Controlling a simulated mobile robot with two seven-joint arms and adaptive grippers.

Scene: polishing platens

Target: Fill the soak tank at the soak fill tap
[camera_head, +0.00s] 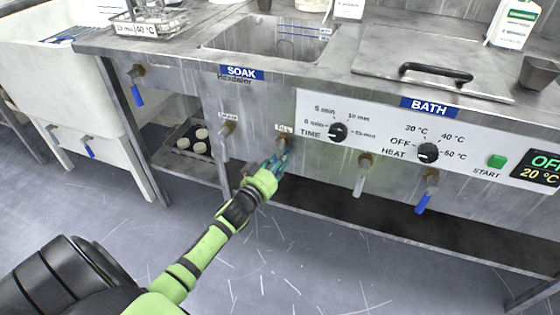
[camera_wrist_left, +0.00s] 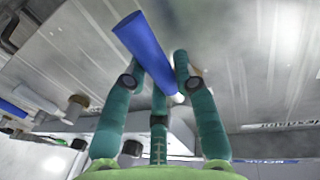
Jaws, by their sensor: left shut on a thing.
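The soak tank (camera_head: 262,42) is an open steel basin sunk in the bench top, above the blue SOAK label (camera_head: 242,73). I cannot tell whether it holds water. The soak fill tap (camera_head: 283,141) is a brass fitting on the front panel below a small label. My left gripper (camera_head: 278,161), with teal fingers, is at this tap and hides its lever in the head view. In the left wrist view, the fingers (camera_wrist_left: 160,75) are shut around a blue lever (camera_wrist_left: 143,42). My right gripper is not in view.
Another tap (camera_head: 228,128) sits just left of the fill tap. The BATH panel with its dials (camera_head: 337,131) and two more taps (camera_head: 362,173) (camera_head: 430,188) is on the right. A lid with a black handle (camera_head: 436,73) covers the bath. A lower shelf (camera_head: 350,222) runs underneath.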

